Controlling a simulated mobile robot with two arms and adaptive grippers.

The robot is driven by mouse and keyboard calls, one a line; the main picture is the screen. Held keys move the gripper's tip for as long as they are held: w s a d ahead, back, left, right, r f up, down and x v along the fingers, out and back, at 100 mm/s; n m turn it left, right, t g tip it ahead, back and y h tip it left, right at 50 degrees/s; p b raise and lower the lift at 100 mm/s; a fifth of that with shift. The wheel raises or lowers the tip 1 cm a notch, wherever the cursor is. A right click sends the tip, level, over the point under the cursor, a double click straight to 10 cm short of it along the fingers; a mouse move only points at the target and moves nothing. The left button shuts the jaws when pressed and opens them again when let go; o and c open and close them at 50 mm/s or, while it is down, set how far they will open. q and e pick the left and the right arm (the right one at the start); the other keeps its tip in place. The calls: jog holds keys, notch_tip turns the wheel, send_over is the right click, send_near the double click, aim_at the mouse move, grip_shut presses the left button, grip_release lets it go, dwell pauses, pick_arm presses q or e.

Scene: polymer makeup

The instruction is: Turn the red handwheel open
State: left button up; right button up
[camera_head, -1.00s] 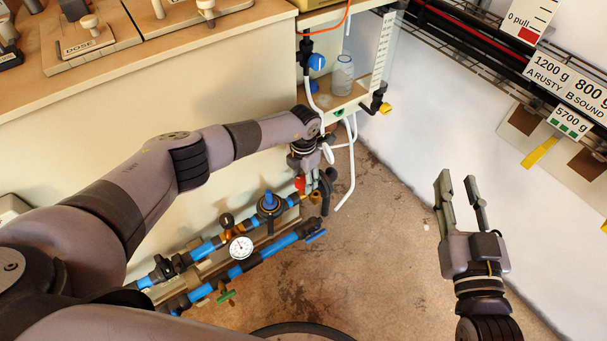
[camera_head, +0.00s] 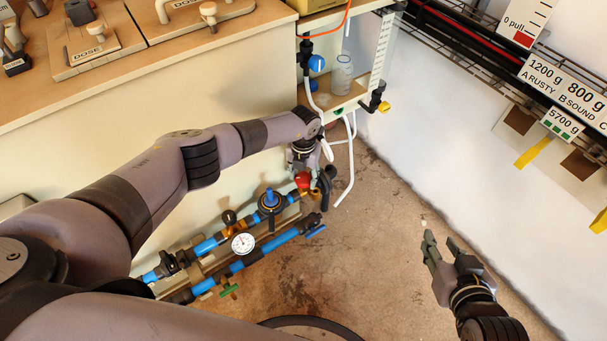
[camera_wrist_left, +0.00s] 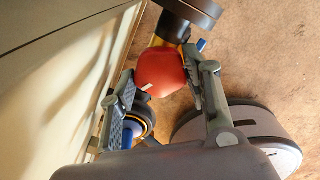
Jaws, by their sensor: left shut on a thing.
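The red handwheel (camera_head: 302,181) is at the upper right end of the pipework, low beside the cabinet. In the left wrist view the red handwheel (camera_wrist_left: 160,72) sits between both fingers and carries a small white mark on its near edge. My left gripper (camera_head: 301,173) points down onto it. In the left wrist view my left gripper (camera_wrist_left: 159,66) is shut on the wheel, one finger on each side. My right gripper (camera_head: 442,240) is open and empty, in the air to the right, well away from the wheel.
Blue pipes (camera_head: 250,262) with a pressure gauge (camera_head: 243,244) and a blue-topped valve (camera_head: 270,200) run along the cabinet foot. White hoses (camera_head: 350,165) hang close to my left gripper. A bottle (camera_head: 342,75) stands on the shelf above. The floor (camera_head: 370,240) between the grippers is clear.

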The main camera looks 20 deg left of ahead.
aim_at(304, 178)
pick_arm(q)
jog(key=o, duration=1.2)
jog(key=shift+c, duration=0.2)
notch_tip(304, 178, up, 12)
dwell(0.4)
